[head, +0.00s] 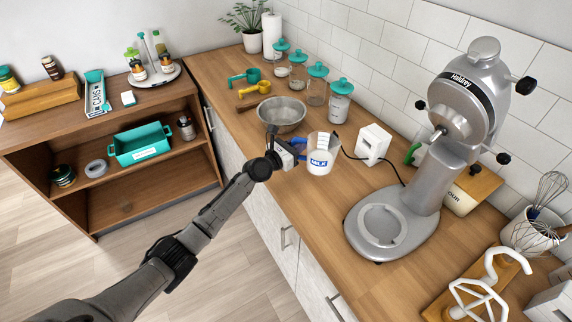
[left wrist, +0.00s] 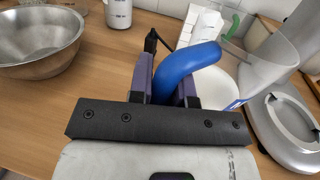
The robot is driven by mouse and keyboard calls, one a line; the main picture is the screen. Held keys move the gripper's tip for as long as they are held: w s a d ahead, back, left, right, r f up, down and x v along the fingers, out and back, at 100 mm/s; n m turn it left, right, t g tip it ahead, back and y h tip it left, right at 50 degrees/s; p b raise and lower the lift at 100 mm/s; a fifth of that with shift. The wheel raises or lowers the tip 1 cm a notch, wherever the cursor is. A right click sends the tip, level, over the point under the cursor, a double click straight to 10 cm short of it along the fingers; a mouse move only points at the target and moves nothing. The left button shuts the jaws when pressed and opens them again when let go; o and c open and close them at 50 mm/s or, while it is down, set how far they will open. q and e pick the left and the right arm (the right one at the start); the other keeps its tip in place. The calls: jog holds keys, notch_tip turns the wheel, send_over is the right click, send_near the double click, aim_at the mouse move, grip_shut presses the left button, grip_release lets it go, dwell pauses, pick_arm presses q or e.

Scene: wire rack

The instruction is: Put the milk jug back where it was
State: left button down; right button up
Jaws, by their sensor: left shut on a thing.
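The milk jug (head: 320,160) is a clear jug with white milk in it, a "MILK" label and a blue handle. It is upright over the wooden counter, between the metal bowl and the mixer; I cannot tell whether its base touches the counter. My left gripper (head: 296,148) is shut on its blue handle from the left. In the left wrist view the blue handle (left wrist: 188,62) sits between the two fingers (left wrist: 168,85), and the jug body (left wrist: 255,68) is at the right, partly hidden by the handle. My right gripper is not in view.
A metal bowl (head: 281,116) stands just behind the jug. A white box (head: 373,144) with a black cord is to the right, and the grey mixer (head: 400,215) is nearer right. Teal-lidded jars (head: 340,100) line the wall. Bare counter (head: 305,205) lies in front of the jug.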

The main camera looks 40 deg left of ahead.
pick_arm(q)
jog(key=a+f+b, duration=0.1)
jog(key=f+b, duration=0.1)
jog(key=a+f+b, duration=0.2)
jog(key=f+b, duration=0.1)
jog(key=a+f+b, duration=0.2)
jog(key=shift+s+a+f, duration=0.1)
jog(key=shift+s+f, duration=0.05)
jog(key=shift+s, duration=0.1)
dwell(0.4)
jog(key=c, duration=1.5)
grip_release()
jog(key=shift+f+b, duration=0.15)
jog(key=shift+b, duration=0.15)
jog(key=o, duration=0.4)
jog(key=shift+o, duration=0.2)
